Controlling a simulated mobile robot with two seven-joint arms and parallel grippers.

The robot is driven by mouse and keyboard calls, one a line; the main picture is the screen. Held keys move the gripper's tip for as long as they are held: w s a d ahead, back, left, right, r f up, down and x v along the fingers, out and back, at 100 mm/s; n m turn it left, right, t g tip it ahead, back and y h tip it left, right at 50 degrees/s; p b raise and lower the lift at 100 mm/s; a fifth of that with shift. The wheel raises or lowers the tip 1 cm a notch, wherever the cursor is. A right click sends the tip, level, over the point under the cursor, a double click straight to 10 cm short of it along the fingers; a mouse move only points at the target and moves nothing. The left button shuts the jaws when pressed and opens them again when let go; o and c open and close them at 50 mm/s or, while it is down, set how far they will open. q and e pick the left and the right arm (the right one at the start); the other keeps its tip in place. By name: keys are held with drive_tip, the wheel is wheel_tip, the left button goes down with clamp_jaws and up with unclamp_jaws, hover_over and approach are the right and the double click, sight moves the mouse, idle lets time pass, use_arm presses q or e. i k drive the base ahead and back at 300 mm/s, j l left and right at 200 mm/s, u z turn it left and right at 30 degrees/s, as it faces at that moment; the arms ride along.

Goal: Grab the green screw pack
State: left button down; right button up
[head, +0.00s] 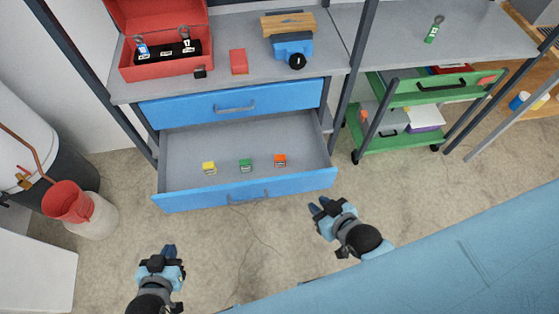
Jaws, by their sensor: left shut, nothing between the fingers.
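The green screw pack (245,165) is a small box on the floor of the open lower drawer (190,150). It sits between a yellow pack (209,168) and an orange-red pack (280,160), apart from both. My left gripper (169,249) is shut and empty, over the floor in front of the drawer and left of the green pack. My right gripper (319,205) is in front of the drawer's right end; its fingertips look apart with nothing between them. Neither gripper touches a pack.
A closed blue drawer (235,104) is above the open one. A red toolbox (165,66), a red box (239,62) and a blue tool (292,51) stand on the bench. A green cart (400,140) is at right, a red bucket (68,201) at left.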

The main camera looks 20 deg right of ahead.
sight(245, 165)
drive_tip(key=i+j+z, duration=0.1)
drive_tip(key=j, duration=0.25)
drive_tip(key=i+j+z, duration=0.1)
drive_tip(key=j, duration=0.25)
drive_tip(key=i+j+z, duration=0.15)
drive_tip(key=j, duration=0.25)
drive_tip(key=i+j+z, duration=0.1)
drive_tip(key=j, duration=0.3)
drive_tip(key=i+j+z, duration=0.1)
drive_tip(key=j, duration=0.3)
drive_tip(key=i, duration=0.05)
